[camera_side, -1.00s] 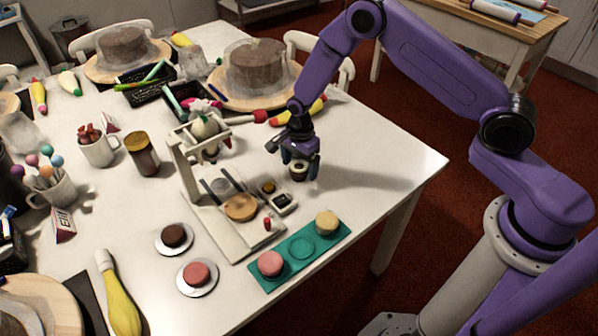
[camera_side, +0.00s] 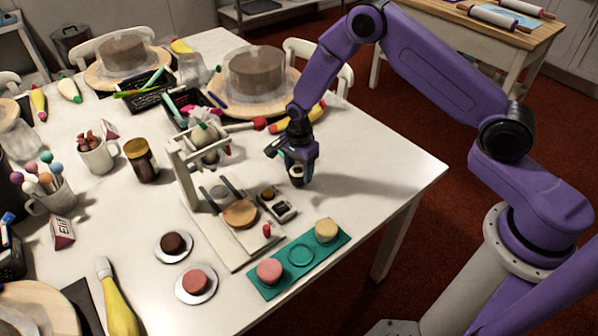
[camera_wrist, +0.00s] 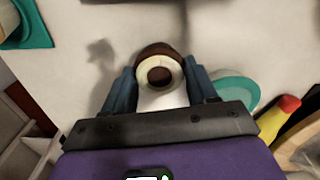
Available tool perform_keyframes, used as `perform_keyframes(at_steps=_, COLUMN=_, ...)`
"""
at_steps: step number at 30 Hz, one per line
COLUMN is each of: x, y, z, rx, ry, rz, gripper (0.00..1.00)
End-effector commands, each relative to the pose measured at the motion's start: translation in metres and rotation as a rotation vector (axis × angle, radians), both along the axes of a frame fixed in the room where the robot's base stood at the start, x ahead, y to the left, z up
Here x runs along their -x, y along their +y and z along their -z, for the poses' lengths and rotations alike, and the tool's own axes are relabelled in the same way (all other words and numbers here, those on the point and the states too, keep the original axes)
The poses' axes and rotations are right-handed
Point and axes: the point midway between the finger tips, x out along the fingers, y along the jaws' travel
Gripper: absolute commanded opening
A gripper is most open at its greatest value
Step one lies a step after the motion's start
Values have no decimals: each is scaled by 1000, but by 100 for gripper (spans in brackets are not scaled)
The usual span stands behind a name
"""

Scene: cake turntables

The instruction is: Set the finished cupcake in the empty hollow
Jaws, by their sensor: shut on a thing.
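My gripper (camera_side: 297,166) is shut on a small dark cupcake (camera_wrist: 160,73) with a pale ring on top and a dark centre. In the wrist view the cupcake sits between the two blue fingers. In the side view it is held above the white table, behind the tray, and mostly covered by the fingers. The teal tray (camera_side: 283,252) lies near the table's front edge. Its middle hollow (camera_side: 300,253) is empty. A pink cupcake (camera_side: 269,271) sits in its left hollow and a pale yellow one (camera_side: 326,230) in its right hollow.
A white press-like stand (camera_side: 182,178) with a round wooden disc (camera_side: 240,214) stands left of my gripper. Two small cakes on white discs (camera_side: 196,284) lie left of the tray. The table right of my gripper is clear.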

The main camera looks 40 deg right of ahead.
Motion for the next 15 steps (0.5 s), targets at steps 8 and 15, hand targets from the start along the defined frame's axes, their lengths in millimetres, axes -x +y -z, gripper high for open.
perform_keyframes(at_steps=8, x=17, y=-3, z=-41, rx=-1, ry=-1, rz=0, gripper=22)
perform_keyframes(at_steps=15, x=51, y=-10, z=-83, rx=-1, ry=-2, rz=-1, gripper=22)
